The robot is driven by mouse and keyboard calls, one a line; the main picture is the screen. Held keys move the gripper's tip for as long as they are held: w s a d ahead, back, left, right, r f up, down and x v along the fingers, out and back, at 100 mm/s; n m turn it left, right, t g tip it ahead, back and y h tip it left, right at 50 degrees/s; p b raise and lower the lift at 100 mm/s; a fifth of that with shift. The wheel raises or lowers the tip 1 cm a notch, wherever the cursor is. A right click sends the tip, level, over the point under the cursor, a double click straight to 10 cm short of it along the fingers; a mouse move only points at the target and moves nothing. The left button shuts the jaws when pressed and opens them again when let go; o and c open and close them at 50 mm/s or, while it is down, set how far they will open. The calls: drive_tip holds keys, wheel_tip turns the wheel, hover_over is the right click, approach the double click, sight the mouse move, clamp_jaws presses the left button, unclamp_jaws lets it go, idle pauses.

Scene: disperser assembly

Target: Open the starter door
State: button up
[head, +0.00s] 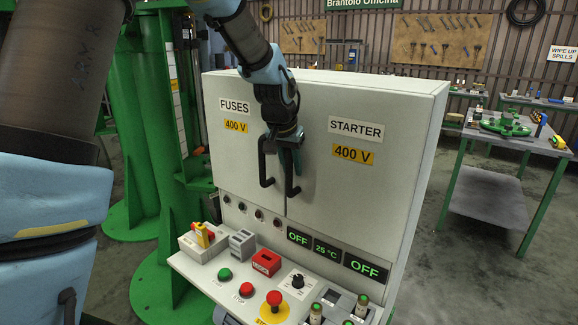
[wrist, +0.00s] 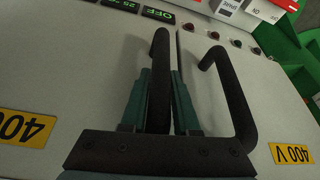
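The starter door (head: 355,185) is the right-hand door of the grey cabinet, labelled STARTER and 400 V. It looks closed, flush with the fuses door (head: 238,160) on its left. The starter door's black bar handle (head: 292,182) stands beside the seam and also shows in the wrist view (wrist: 160,70). My gripper (head: 290,160) is at this handle. In the wrist view, its green fingers (wrist: 161,90) lie one on each side of the bar, close against it. The fuses door handle (head: 266,165) is outside the fingers, to the right in the wrist view (wrist: 232,95).
Below the doors, a control panel (head: 222,290) juts out with buttons, a knob and several switches. Green OFF displays (head: 366,267) sit under the starter door. A green column (head: 180,110) stands left. Open floor (head: 480,270) and a workbench (head: 500,140) are on the right.

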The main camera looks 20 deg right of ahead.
drive_tip(key=shift+s+a, duration=0.2)
drive_tip(key=shift+s, duration=0.05)
drive_tip(key=shift+c, duration=1.4)
clamp_jaws()
drive_tip(key=shift+w+f, duration=0.1)
drive_tip(key=shift+w, duration=0.05)
